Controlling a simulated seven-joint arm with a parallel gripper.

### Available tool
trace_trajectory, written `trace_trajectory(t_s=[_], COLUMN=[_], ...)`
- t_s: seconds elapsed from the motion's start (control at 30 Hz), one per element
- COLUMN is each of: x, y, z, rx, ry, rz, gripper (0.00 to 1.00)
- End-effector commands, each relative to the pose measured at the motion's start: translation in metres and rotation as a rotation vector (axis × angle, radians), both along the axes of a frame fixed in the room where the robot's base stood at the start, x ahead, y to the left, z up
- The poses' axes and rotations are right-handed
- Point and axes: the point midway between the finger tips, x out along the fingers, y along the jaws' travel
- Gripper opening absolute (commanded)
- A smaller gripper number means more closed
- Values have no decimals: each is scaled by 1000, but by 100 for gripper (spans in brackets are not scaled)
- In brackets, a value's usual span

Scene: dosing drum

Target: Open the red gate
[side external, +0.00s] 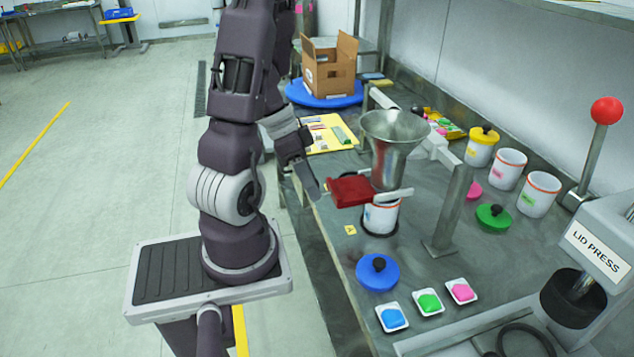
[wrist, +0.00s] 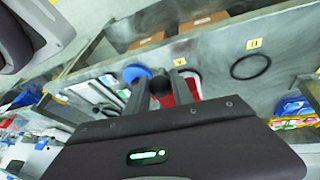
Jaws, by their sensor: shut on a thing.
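The red gate (side external: 352,191) is a flat red plate under the metal funnel (side external: 393,145), and its left end sticks out towards my gripper. A white cup (side external: 380,217) with an orange rim stands below the funnel. My gripper (side external: 321,190) is at the gate's outer left end. In the wrist view my gripper (wrist: 160,80) has its two fingers on either side of a dark rounded knob (wrist: 160,87), shut on it. Red of the gate (wrist: 181,92) shows just behind the fingers. The gate's far end is hidden under the funnel.
A grey post (side external: 450,215) stands right of the funnel. A blue lid (side external: 377,272) and small trays of coloured pieces (side external: 429,303) lie in front. More cups (side external: 508,168) and a lid press (side external: 590,255) are to the right. A cardboard box (side external: 329,68) is behind.

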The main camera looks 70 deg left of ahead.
Motion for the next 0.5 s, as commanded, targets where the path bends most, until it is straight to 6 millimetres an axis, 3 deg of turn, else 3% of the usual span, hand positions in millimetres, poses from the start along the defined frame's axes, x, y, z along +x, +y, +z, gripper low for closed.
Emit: trace_trajectory(t_s=[0.07,0.1,0.17,0.5], x=[-4,-4,-4,-3], y=[0,0,0,0], z=[-1,-1,-1,2], rx=[-1,0,0,1], ry=[9,10,9,4], rz=[-1,-2,-2,-3], gripper=[0,36,48,50])
